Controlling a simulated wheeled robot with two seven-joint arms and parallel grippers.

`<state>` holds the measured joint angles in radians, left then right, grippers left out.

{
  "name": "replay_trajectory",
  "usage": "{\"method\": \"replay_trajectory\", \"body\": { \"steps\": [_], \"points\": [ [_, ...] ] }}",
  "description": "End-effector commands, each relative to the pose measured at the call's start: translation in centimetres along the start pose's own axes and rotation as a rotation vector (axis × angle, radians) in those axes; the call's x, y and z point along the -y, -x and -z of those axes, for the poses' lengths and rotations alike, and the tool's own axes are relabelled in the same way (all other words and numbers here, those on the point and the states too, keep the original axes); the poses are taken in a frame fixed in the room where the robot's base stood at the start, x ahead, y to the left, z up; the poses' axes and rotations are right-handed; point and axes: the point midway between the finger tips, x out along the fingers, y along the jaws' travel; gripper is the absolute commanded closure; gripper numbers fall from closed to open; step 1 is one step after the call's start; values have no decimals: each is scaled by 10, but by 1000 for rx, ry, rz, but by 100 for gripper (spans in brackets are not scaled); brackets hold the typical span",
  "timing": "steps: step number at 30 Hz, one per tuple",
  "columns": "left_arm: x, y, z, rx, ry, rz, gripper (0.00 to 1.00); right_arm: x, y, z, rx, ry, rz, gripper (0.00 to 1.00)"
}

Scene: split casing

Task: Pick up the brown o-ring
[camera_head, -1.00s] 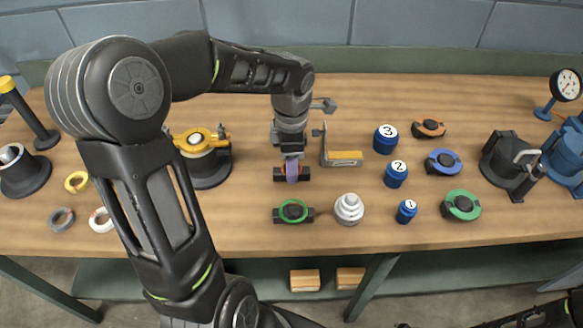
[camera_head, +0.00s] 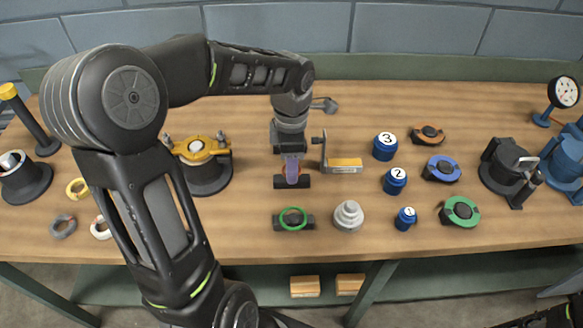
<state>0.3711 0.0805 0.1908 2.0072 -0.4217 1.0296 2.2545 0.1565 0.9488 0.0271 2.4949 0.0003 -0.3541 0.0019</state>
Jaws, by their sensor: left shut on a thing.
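My left gripper (camera_head: 291,170) points down over a dark block (camera_head: 280,182) in the middle of the table. It is shut, with a purple piece at its fingertips. A thin brownish edge beside the purple piece may be the brown o-ring; most of it is hidden by the fingers, and I cannot tell whether it is clear of the block. A green ring (camera_head: 281,221) lies at a second dark block (camera_head: 307,221) just in front. My right gripper is not in view.
A grey stepped cone (camera_head: 348,216) and several blue numbered cylinders (camera_head: 385,147) stand to the right. An L-shaped bracket (camera_head: 344,164) stands close beside the gripper. A yellow-topped round casing (camera_head: 206,173) is to its left. Loose rings, including a grey one (camera_head: 63,226), lie far left.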

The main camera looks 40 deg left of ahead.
Motion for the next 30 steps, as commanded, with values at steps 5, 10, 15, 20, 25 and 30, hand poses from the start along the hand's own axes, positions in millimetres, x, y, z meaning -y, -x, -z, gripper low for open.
{"method": "replay_trajectory", "body": {
  "steps": [5,10,15,20,25,30],
  "points": [
    [-1,36,-1,3,0,-5,93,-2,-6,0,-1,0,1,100],
    [0,68,-1,1,-1,-3,93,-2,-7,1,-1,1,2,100],
    [0,82,0,0,0,0,93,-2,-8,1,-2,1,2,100],
    [0,84,0,-1,0,1,93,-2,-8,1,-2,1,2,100],
    [0,83,0,-1,0,1,93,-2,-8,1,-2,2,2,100],
    [0,83,0,-1,0,1,93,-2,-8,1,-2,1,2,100]
  ]
}}
